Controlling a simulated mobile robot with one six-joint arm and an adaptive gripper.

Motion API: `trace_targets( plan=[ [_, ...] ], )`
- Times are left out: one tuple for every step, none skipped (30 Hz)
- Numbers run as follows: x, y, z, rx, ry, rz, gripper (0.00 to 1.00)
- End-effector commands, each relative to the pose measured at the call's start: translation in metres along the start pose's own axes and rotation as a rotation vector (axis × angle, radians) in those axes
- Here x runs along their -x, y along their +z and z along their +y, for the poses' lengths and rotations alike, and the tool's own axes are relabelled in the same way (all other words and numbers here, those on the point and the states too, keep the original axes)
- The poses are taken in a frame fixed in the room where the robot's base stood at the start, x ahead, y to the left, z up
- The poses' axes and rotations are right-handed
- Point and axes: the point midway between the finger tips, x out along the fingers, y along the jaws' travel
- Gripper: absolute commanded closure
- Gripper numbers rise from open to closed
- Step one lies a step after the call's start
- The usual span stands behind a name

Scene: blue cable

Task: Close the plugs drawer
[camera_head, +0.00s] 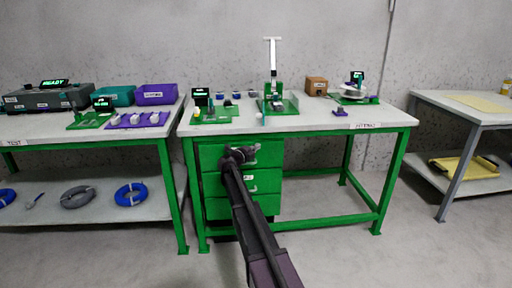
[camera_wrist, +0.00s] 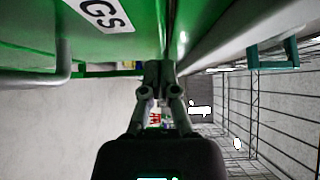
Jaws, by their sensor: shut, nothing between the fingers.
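A green drawer unit (camera_head: 265,183) hangs under the left end of the middle workbench, its drawers stacked. My gripper (camera_head: 240,154) is in front of the top drawer (camera_head: 211,158) in the head view, and my arm hides part of the fronts. In the wrist view, a green drawer front (camera_wrist: 135,38) fills the upper left, with a white label (camera_wrist: 105,14) whose visible letters end in "GS". A grey bar handle (camera_wrist: 66,62) is left of my gripper (camera_wrist: 160,68). The fingers are shut and empty, close to the green front; contact and drawer opening are unclear.
The middle workbench (camera_head: 330,122) carries small devices and has green legs. Another bench (camera_head: 60,128) stands left, with cable coils (camera_head: 130,194) on its lower shelf. A third table (camera_head: 450,98) stands right. The floor in front is clear.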

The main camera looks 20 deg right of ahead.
Motion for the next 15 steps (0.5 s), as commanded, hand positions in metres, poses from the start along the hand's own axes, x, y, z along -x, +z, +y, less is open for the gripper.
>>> trace_targets(
  plan=[
    [0.007,-0.007,0.0,-0.001,0.001,0.001,1.0],
    [0.01,-0.009,0.0,-0.001,0.001,0.002,1.0],
    [0.015,-0.011,0.0,-0.002,0.001,0.003,1.0],
    [0.021,-0.011,0.0,-0.002,0.001,0.003,1.0],
    [0.027,-0.011,0.0,-0.002,0.002,0.003,1.0],
    [0.034,-0.011,0.0,-0.002,0.002,0.003,1.0],
    [0.04,-0.011,0.0,-0.002,0.002,0.003,1.0],
    [0.045,-0.011,0.0,-0.002,0.002,0.003,1.0],
    [0.052,-0.011,0.0,-0.002,0.002,0.004,1.0],
    [0.057,-0.011,0.0,-0.002,0.002,0.004,1.0],
    [0.063,-0.011,0.0,-0.002,0.002,0.004,1.0],
    [0.069,-0.011,0.0,-0.002,0.002,0.004,1.0],
    [0.074,-0.011,0.0,-0.002,0.002,0.004,1.0],
    [0.078,-0.012,0.0,-0.002,0.002,0.005,1.0],
    [0.084,-0.012,0.0,-0.002,0.002,0.005,1.0]
  ],
)
